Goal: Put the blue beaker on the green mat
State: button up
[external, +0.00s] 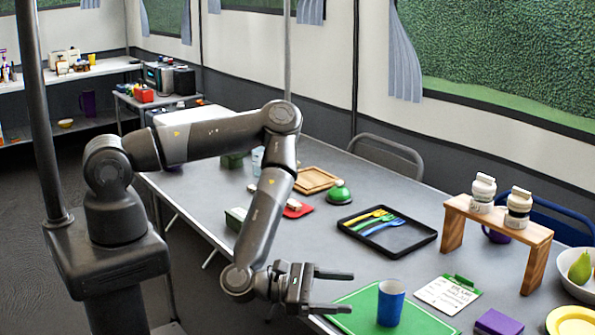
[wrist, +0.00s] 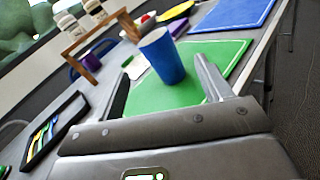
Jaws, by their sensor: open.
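The blue beaker (external: 391,303) stands upright on the green mat (external: 352,312) near the front of the table. In the wrist view the beaker (wrist: 162,56) appears ahead of my fingers, with the green mat (wrist: 150,97) around its base. My gripper (external: 348,292) is open and empty, to the left of the beaker in the external view, with its fingers pointing toward it. A gap shows between the fingertips and the beaker. The mat's front edge is cut off in the external view.
A black tray (external: 414,243) with coloured cutlery lies behind the mat. A wooden stand (external: 537,277) with two white-lidded jars is at the right. A clipboard (external: 447,295) and a purple block (external: 498,322) lie right of the mat. A blue mat (wrist: 232,12) shows in the wrist view.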

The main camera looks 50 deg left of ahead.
jog(key=w+a+r+m+g+y, duration=0.1)
jog(key=w+a+r+m+g, duration=0.5)
jog(key=w+m, duration=0.65)
jog(key=w+a+r+m+t+y, duration=0.1)
jog(key=a+r+m+y, duration=0.3)
jog(key=a, duration=0.5)
jog(key=w+a+r+m+y, duration=0.1)
jog(key=a+r+m+y, duration=0.2)
jog(key=a+r+m, duration=0.5)
jog(key=s+a+r+n+y, duration=0.1)
jog(key=s+a+r+y, duration=0.2)
jog(key=a, duration=0.5)
jog(key=s+a+r+n, duration=0.1)
jog(key=s+a+r, duration=0.1)
jog(key=a+r, duration=0.4)
jog(key=s+a+r+m+g, duration=0.1)
jog(key=s+a+r, duration=0.1)
jog(key=s+a, duration=0.3)
jog(key=s+a+r+m+g+y, duration=0.1)
jog(key=s+a+r, duration=0.2)
jog(key=s+a, duration=0.3)
jog(key=s, duration=0.4)
jog(key=shift+s, duration=0.15)
